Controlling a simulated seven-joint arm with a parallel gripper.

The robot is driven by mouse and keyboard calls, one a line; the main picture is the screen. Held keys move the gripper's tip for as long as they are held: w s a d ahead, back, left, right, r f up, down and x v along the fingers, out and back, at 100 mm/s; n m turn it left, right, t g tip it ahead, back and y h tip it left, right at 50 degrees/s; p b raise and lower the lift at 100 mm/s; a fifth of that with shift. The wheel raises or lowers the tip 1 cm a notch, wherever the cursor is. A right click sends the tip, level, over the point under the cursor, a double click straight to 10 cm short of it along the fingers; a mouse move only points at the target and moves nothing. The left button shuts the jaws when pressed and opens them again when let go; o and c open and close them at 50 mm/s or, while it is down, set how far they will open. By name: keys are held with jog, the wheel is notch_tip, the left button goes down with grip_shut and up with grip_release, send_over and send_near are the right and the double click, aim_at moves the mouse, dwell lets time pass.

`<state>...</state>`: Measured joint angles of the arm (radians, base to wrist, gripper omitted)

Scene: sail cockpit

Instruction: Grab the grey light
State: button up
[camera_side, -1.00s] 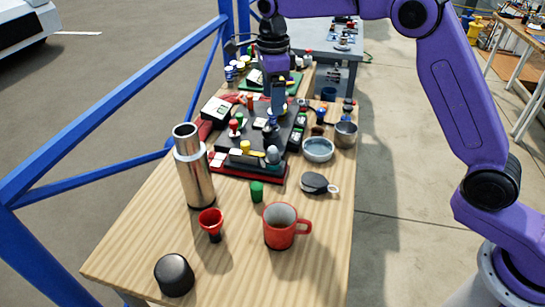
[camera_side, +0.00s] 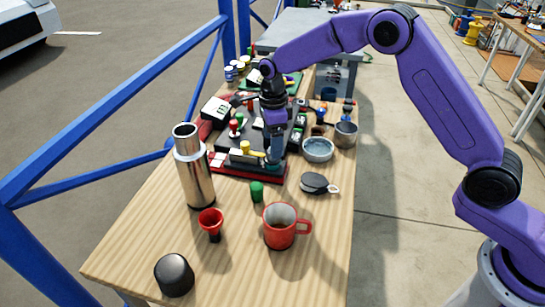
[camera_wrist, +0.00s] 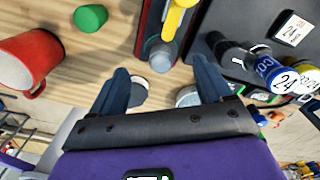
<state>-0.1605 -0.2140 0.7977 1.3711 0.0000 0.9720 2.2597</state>
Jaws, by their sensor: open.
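The grey light (camera_wrist: 161,57) is a rounded grey knob on the near part of the dark cockpit panel (camera_side: 222,140). In the wrist view it lies between and just beyond the tips of my two open fingers, close to a yellow handle (camera_wrist: 183,8). My gripper (camera_side: 275,157) points down over the front of the panel and hides most of the light in the side view. The fingers have a gap on either side of the light, and I cannot tell their exact height over it.
A green piece (camera_side: 257,191) and a red mug (camera_side: 280,228) stand in front of the panel. A steel flask (camera_side: 194,170) stands at left; a grey-blue bowl (camera_side: 318,149) and a black oval object (camera_side: 314,183) are at right.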

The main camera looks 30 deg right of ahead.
notch_tip(320, 180, down, 4)
jog(key=shift+w+f, duration=0.1)
jog(key=shift+f, duration=0.05)
jog(key=c, duration=1.4)
